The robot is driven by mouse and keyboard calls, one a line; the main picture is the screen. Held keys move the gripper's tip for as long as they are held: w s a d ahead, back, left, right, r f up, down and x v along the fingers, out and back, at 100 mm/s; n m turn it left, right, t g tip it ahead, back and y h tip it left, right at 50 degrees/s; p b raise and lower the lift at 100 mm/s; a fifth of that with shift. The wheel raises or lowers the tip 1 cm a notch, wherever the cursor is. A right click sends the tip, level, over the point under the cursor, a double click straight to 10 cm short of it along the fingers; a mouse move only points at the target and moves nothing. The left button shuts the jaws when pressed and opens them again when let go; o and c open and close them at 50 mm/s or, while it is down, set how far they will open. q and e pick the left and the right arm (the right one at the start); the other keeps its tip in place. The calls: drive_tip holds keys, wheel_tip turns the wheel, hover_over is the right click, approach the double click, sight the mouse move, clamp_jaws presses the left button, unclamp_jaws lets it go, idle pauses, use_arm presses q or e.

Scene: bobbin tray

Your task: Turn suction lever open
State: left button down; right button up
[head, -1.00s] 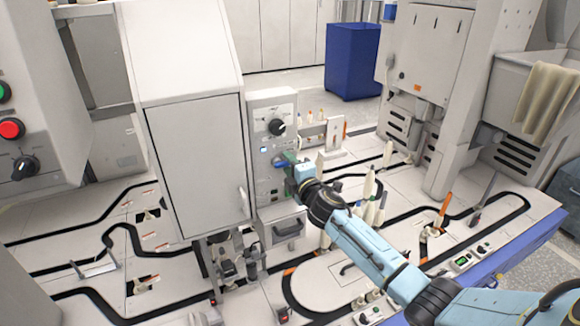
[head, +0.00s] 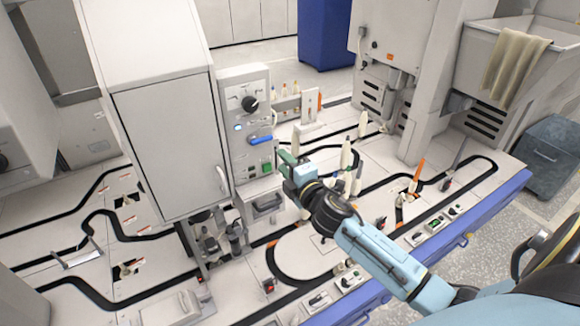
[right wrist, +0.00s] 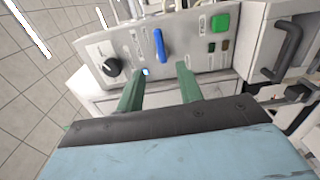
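The blue suction lever (head: 260,140) sits on the front of the grey control panel (head: 240,86). In the head view it lies nearly level across the panel. In the right wrist view the blue lever (right wrist: 160,46) stands beyond the fingertips, roughly in line with the gap between them. My right gripper (head: 286,158) is to the lower right of the lever, apart from it. In the right wrist view its green fingers (right wrist: 160,76) are spread with nothing between them. My left gripper is not in view.
A black knob (head: 249,103) is above the lever and a green button (head: 266,168) below it. A tall cabinet (head: 165,140) stands close on the left. Pale bobbins (head: 347,153) stand on the table to the right of my gripper.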

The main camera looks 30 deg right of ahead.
drive_tip(key=shift+s, duration=1.05)
